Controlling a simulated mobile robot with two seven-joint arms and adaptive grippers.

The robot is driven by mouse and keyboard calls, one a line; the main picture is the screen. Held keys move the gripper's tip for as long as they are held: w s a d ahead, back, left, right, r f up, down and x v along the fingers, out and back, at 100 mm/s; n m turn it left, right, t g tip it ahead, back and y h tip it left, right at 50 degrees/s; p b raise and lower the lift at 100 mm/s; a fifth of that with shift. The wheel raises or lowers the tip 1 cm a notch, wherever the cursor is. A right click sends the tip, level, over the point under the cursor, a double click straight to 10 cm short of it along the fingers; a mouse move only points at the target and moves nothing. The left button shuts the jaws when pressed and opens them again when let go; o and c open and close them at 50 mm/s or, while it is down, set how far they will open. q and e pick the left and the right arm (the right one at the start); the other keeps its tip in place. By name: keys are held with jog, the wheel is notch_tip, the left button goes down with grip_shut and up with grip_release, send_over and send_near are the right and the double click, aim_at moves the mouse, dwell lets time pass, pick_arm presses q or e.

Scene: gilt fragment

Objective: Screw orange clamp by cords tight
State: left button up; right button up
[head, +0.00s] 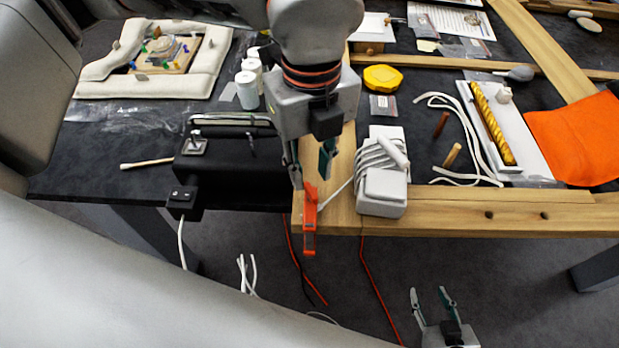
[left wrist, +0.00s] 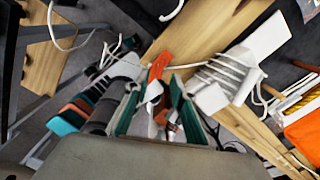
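The orange clamp (head: 310,220) is at the front left corner of the wooden frame (head: 325,208), its lower end hanging below the edge. My left gripper (head: 311,168) is just above it, fingers apart and pointing down. In the left wrist view the clamp's orange part (left wrist: 158,66) shows just beyond and between the teal-padded fingers (left wrist: 152,108); I see no firm contact. Red and black cords (head: 291,247) hang below the clamp, and another red cord (head: 377,285) hangs to the right. My right gripper (head: 429,290) is open and empty, low at the bottom, away from the clamp.
A white device wrapped in cable (head: 382,192) stands right beside the clamp. A black case (head: 235,160) lies to the left. White bottles (head: 247,90), a yellow disc (head: 382,78), a gold twisted rod (head: 492,122) and orange cloth (head: 580,138) lie further back.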

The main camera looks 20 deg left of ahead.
aim_at(310, 190)
pick_arm(q)
jog(key=shift+f, duration=2.4)
grip_shut()
